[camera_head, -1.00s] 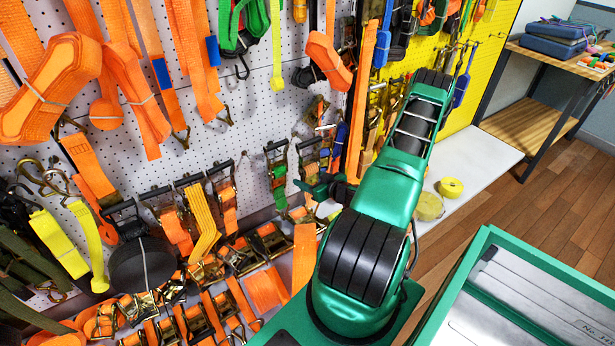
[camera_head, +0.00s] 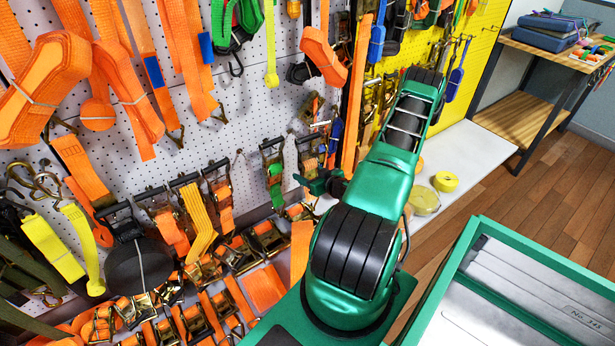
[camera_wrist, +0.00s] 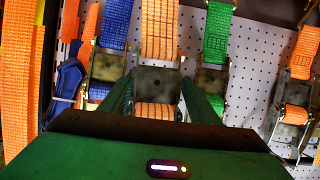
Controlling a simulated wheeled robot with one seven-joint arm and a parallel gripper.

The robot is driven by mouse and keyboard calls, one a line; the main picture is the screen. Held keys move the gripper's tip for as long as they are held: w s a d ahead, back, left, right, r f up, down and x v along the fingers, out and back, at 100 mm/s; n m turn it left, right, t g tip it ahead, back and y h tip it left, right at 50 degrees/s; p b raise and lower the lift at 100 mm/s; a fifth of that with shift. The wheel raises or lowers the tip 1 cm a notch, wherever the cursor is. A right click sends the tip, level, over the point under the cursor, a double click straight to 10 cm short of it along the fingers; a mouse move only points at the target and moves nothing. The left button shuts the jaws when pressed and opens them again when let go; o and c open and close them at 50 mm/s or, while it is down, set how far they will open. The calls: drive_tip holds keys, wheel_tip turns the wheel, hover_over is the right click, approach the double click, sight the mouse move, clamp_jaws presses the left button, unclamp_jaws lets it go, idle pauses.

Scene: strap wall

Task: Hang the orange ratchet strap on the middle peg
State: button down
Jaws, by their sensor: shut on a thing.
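An orange ratchet strap shows in the wrist view, its webbing (camera_wrist: 159,30) running up the picture from a metal ratchet (camera_wrist: 156,80). My gripper (camera_wrist: 157,104) is shut on the ratchet, with one green finger on each side. In the head view my gripper (camera_head: 322,183) is a small dark shape close to the pegboard, right of a ratchet with green webbing (camera_head: 275,172). Just above it is an orange-webbed ratchet (camera_head: 309,152); I cannot tell whether this is the held one. I cannot make out which peg is the middle one.
A blue-webbed ratchet (camera_wrist: 108,60) and a green-webbed one (camera_wrist: 212,72) flank the held strap closely. The white pegboard (camera_head: 255,105) is crowded with hanging straps. Many ratchets lie along the bottom. A green-rimmed tray (camera_head: 470,250) stands at right, and yellow rolls (camera_head: 446,182) lie on the ledge.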

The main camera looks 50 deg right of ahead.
sight(311, 173)
drive_tip(key=shift+w+r+x, duration=0.1)
drive_tip(key=shift+r+x, duration=0.1)
drive_tip(key=shift+x, duration=1)
drive_tip(key=shift+w+r+x, duration=0.1)
drive_tip(key=shift+r+x, duration=0.15)
drive_tip(key=shift+x, duration=0.95)
drive_tip(key=shift+w+r+x, duration=0.1)
drive_tip(key=shift+r+x, duration=0.1)
drive_tip(key=shift+x, duration=1)
drive_tip(key=shift+d+f, duration=0.1)
drive_tip(key=c, duration=0.6)
unclamp_jaws()
drive_tip(key=shift+o, duration=0.2)
drive_tip(key=shift+f, duration=0.1)
drive_tip(key=shift+s, duration=0.2)
drive_tip(key=v, duration=1)
drive_tip(key=shift+s+r, duration=0.2)
